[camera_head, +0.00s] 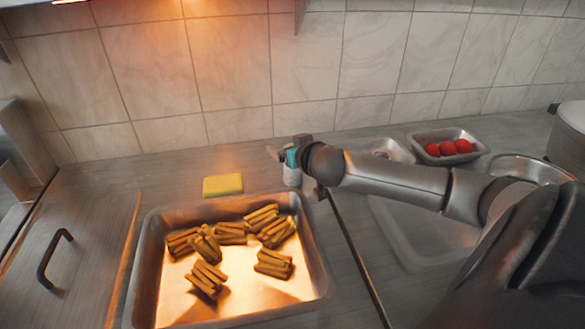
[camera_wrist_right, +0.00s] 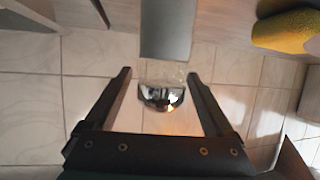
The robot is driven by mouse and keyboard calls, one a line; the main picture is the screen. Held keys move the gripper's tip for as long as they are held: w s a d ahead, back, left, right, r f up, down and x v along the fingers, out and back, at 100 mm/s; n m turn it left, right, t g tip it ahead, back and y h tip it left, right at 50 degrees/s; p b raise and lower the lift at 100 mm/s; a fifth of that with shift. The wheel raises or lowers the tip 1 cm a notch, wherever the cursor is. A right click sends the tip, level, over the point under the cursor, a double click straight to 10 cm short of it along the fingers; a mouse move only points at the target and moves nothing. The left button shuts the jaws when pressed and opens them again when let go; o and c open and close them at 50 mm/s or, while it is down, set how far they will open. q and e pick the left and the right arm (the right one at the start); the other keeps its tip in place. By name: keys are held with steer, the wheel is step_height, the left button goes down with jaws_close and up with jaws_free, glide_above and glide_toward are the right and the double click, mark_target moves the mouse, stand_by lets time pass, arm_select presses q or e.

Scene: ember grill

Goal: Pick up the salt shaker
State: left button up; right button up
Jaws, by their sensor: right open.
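The salt shaker (camera_head: 292,177) stands at the back of the counter, just behind the large tray, mostly covered by my right gripper in the head view. Its shiny metal cap (camera_wrist_right: 162,96) shows in the right wrist view between my two fingers, with a gap on each side. My right gripper (camera_head: 284,155) reaches in from the right at the shaker; in the right wrist view its fingers (camera_wrist_right: 160,75) are spread apart with nothing clamped. My left gripper is not in view.
A metal tray (camera_head: 142,275) with several bundles of brown sticks lies in front. A yellow-green sponge (camera_head: 222,185) lies left of the shaker. A small tray (camera_head: 422,139) of red round items stands by the sink (camera_head: 407,235). The tiled wall (camera_head: 235,88) is close behind.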

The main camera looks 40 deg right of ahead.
jaws_close()
stand_by(0.8)
